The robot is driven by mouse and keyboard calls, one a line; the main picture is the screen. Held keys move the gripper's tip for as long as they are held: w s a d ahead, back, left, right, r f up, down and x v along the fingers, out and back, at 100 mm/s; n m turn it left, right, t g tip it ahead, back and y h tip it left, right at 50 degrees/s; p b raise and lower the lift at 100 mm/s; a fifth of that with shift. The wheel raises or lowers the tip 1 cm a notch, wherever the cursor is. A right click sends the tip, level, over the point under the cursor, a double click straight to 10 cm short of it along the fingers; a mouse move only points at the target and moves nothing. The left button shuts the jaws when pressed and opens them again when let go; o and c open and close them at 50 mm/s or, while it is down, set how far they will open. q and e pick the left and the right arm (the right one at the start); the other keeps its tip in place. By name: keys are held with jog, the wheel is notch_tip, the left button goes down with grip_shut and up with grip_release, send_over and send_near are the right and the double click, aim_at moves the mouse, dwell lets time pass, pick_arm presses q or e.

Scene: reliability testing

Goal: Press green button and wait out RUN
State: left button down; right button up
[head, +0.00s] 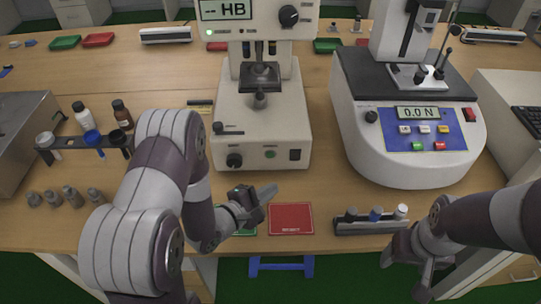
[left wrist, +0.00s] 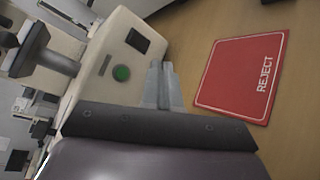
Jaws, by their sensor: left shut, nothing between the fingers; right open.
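The hardness tester (head: 262,110) stands at the middle of the table; its display (head: 226,9) reads "-- HB". A round green button (head: 270,153) sits low on its front, between a black knob and a dark switch. The green button (left wrist: 121,73) also shows in the left wrist view, left of the fingertips. My left gripper (head: 270,190) is shut and empty, in front of the tester and below the button in the picture; its closed fingers (left wrist: 162,68) appear apart from the button. My right gripper (head: 405,275) is open and empty at the table's front edge.
A red REJECT mat (head: 291,219) lies by my left gripper, with a green mat partly hidden beside it. A force tester (head: 408,130) reading 0.0 N stands right. A sample rack (head: 370,227) is near my right gripper. Bottles (head: 84,117) stand left.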

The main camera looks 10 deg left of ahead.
aim_at(268, 165)
pick_arm(q)
jog(key=w, duration=0.2)
jog(key=w+a, duration=0.1)
jog(key=w, duration=0.1)
jog(key=w+a+b, duration=0.1)
jog(key=w, duration=0.1)
jog(key=shift+w, duration=0.35)
jog(key=shift+w+a, duration=0.1)
jog(key=shift+w, duration=0.4)
dwell(1.3)
jog(key=shift+w, duration=0.2)
jog(key=shift+w+a, duration=0.1)
jog(key=shift+w, duration=0.1)
